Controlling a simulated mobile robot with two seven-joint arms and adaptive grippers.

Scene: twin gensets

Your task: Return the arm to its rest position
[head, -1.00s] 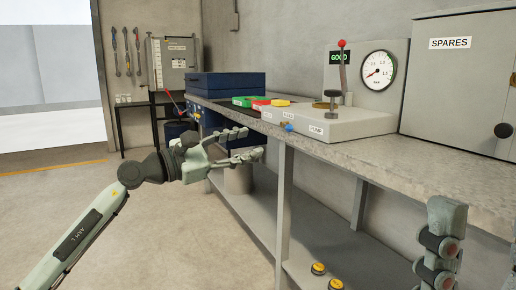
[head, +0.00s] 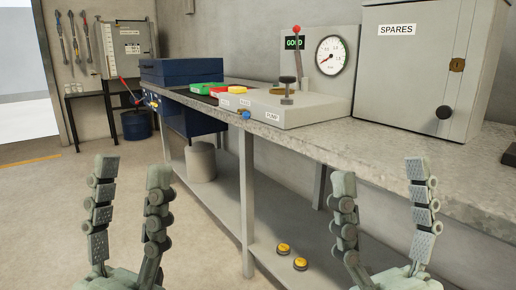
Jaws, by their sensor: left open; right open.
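My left gripper (head: 132,205) is at the lower left of the head view, its two fingers pointing up and spread apart, empty. My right gripper (head: 382,212) is at the lower right, also upright, open and empty. Both stand in front of the workbench (head: 350,152), apart from each other and touching nothing that I can see. The arm links behind the grippers are out of view below.
Two yellow-topped items (head: 284,249) lie on the lower shelf. Open floor (head: 60,210) is at the left.

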